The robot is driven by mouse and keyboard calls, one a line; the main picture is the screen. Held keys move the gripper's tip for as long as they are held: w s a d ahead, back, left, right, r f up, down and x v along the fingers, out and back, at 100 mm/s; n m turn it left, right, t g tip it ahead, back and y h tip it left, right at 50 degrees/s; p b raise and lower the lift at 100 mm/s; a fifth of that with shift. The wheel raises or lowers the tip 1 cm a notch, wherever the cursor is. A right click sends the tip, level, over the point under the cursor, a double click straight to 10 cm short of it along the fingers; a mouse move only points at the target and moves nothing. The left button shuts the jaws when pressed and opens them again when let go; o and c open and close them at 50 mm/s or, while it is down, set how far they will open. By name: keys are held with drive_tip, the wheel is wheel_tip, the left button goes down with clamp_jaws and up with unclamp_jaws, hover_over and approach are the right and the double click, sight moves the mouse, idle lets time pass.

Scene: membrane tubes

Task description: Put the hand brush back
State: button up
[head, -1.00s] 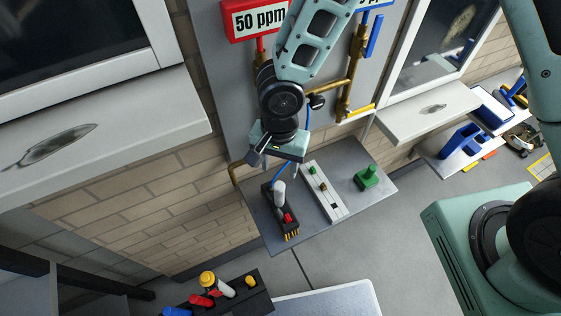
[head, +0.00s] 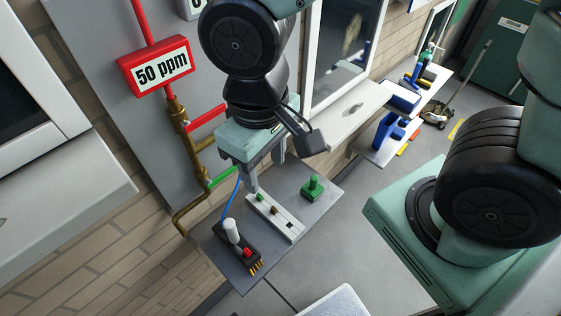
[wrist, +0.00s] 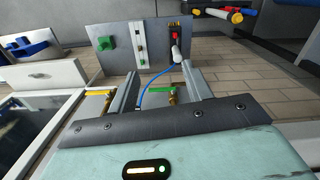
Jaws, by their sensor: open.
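I cannot make out a hand brush for certain in either view. My gripper (head: 266,170) is open and empty, pointing down above the back of a small grey shelf (head: 240,280) on the wall. In the wrist view my gripper (wrist: 160,75) shows its two fingers apart with nothing between them. A black block with gold prongs (head: 255,266), a white cylinder (head: 231,230) and a red part sits at the shelf's left. It also shows in the wrist view (wrist: 174,37).
Beside the block are a white strip (head: 283,222) and a green knob piece (head: 313,188). Pipes with a green lever (head: 222,178) and a red lever (head: 206,118) run close behind my gripper. A further shelf (head: 370,149) holds blue items at right.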

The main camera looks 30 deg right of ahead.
drive_tip(key=s+r+n, duration=0.1)
drive_tip(key=s+r+n+y, duration=0.1)
drive_tip(key=s, duration=0.1)
drive_tip(key=shift+s+d+r+n, duration=0.25)
drive_tip(key=shift+d+r+n, duration=0.05)
drive_tip(key=shift+d+r, duration=0.1)
drive_tip(key=shift+f, duration=0.1)
